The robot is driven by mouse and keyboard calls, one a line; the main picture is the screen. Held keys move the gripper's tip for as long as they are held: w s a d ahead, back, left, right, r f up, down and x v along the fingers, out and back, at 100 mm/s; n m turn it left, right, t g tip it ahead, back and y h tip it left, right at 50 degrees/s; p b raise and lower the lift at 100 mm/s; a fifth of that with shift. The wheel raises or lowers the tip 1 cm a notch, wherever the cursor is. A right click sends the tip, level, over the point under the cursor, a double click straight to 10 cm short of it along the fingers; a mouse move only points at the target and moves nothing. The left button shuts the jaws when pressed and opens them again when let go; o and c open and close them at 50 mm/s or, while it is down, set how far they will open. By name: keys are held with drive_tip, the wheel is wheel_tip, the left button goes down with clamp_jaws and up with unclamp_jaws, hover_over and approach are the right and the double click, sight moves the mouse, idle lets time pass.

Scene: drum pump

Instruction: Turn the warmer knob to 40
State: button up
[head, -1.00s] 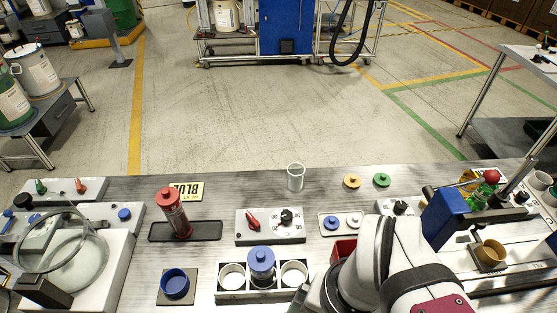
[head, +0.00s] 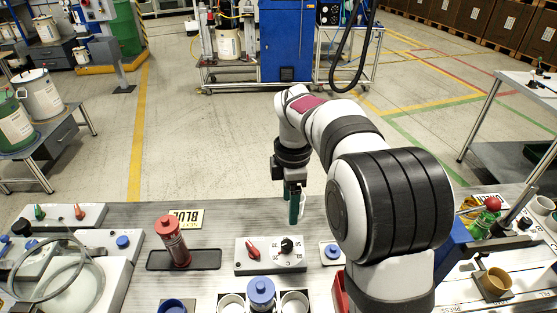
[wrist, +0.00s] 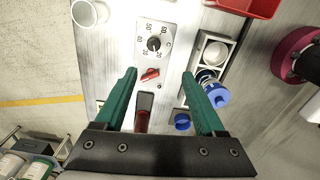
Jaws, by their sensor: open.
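The warmer panel (head: 270,267) is a grey box with a black round knob (head: 286,245) on a numbered dial and a red lever (head: 252,250) beside it. In the wrist view the black knob (wrist: 154,43) sits among printed numbers, 40 and 50 among them; its exact pointing is too small to tell. The red lever also shows in the wrist view (wrist: 150,75), between the fingers in the picture. My gripper (head: 295,207) has green fingers pointing down and is apart from the panel, above and behind the knob. In the wrist view my gripper (wrist: 160,74) is open and empty.
A red-capped bottle (head: 172,240) on a dark tray is to the left. A blue-lidded jar (head: 261,291) sits in a rack in front. A red bin (wrist: 247,7) is nearby.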

sight(287, 244)
drive_tip(key=shift+n, duration=0.7)
drive_tip(key=f, duration=0.5)
drive_tip(key=w+f, duration=0.1)
drive_tip(key=f, duration=1)
drive_tip(key=shift+w+a+f, duration=0.1)
drive_tip(key=shift+w+f, duration=0.1)
drive_tip(key=shift+f, duration=0.1)
clamp_jaws()
